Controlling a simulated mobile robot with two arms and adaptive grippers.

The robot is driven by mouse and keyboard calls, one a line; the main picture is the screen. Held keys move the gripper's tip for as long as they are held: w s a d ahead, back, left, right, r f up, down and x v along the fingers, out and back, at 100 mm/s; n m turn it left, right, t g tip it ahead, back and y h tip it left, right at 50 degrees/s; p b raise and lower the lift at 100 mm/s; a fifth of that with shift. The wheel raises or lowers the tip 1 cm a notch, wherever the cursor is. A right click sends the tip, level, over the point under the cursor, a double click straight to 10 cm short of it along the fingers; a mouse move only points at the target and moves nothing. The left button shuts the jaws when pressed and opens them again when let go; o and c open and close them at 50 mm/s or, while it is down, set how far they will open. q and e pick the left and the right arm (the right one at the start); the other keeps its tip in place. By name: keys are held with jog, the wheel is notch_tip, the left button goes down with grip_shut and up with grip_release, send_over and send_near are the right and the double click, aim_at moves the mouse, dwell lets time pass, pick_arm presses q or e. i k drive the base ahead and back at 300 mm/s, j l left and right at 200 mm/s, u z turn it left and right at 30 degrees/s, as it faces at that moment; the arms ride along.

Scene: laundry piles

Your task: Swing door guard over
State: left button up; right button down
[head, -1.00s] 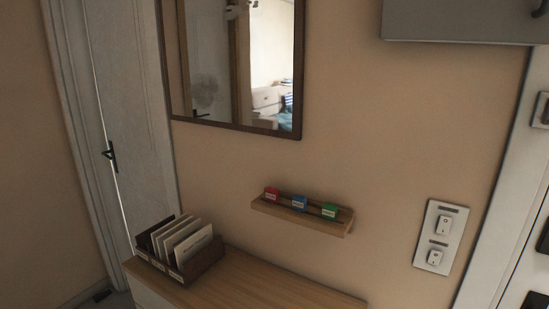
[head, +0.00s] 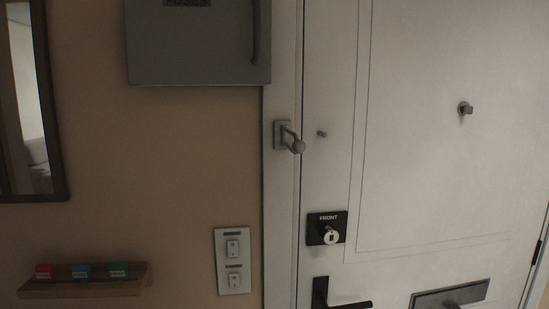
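The door guard (head: 289,137) is a grey metal piece on the white door frame, left of the door edge. Its bar with a rounded end sticks out toward the door. A small grey stud (head: 322,133) sits on the white door (head: 420,190) just to its right; the bar and stud appear apart. Neither of my grippers is in the head view.
A lock plate marked FRONT (head: 327,228) and a black lever handle (head: 338,296) are below. A grey wall box (head: 198,45) hangs upper left. Light switches (head: 233,261) and a small shelf (head: 82,287) with coloured blocks are lower left. A peephole knob (head: 465,108) is on the door.

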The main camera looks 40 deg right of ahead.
aim_at(297, 146)
jog(key=l+z, duration=0.25)
jog(key=z, duration=0.2)
jog(key=l+z, duration=0.25)
jog(key=z, duration=0.15)
